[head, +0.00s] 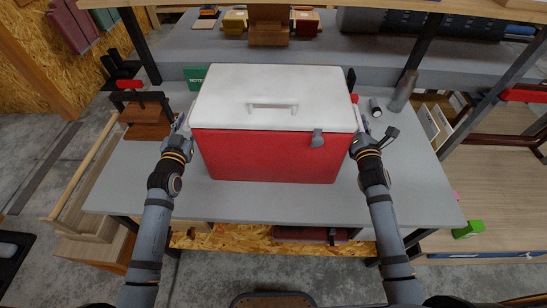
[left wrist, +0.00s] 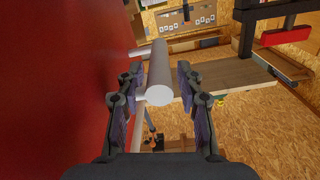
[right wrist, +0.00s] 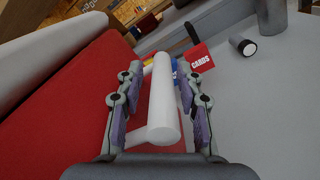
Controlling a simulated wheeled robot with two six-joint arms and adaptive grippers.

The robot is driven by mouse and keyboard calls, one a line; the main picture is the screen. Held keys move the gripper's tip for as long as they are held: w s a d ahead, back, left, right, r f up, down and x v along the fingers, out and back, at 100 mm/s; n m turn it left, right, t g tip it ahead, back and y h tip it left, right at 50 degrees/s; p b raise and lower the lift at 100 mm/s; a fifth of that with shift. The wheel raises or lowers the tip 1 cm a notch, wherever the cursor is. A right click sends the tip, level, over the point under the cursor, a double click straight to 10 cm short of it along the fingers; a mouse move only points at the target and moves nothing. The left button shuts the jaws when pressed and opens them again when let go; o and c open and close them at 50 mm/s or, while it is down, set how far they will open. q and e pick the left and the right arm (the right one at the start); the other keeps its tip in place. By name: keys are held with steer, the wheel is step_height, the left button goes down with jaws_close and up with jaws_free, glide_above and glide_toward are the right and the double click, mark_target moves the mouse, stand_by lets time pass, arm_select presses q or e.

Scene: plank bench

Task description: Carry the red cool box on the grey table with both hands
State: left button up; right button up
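The red cool box (head: 270,155) with a white lid (head: 270,85) stands on the grey table (head: 270,202). Its red side shows in the left wrist view (left wrist: 50,80) and the right wrist view (right wrist: 60,95). My left gripper (left wrist: 155,80) is open at the box's left end, its fingers on either side of a white side handle (left wrist: 159,75). My right gripper (right wrist: 160,90) is open at the right end, its fingers on either side of the other white handle (right wrist: 163,105). Gaps show between fingers and handle in both wrist views. In the head view both fingertips are mostly hidden.
A green notes box (head: 195,76) stands behind the box's left corner. A flashlight (head: 375,107) and a grey bottle (head: 403,90) are on the right, with a red cards box (right wrist: 199,57). A clamp (head: 140,95) is at the left. The table's front strip is clear.

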arm_select(q)
steer(key=shift+s+r, duration=0.1)
arm_select(e)
steer(key=shift+s, duration=0.1)
arm_select(q)
steer(key=shift+s+f, duration=0.2)
steer(key=shift+s, duration=0.15)
steer(key=s, duration=1.1)
steer(key=shift+a+r, duration=0.1)
steer(key=shift+a, duration=0.3)
arm_select(e)
steer(key=s, duration=1.1)
steer(key=shift+s+a, duration=0.35)
steer(key=shift+s, duration=0.05)
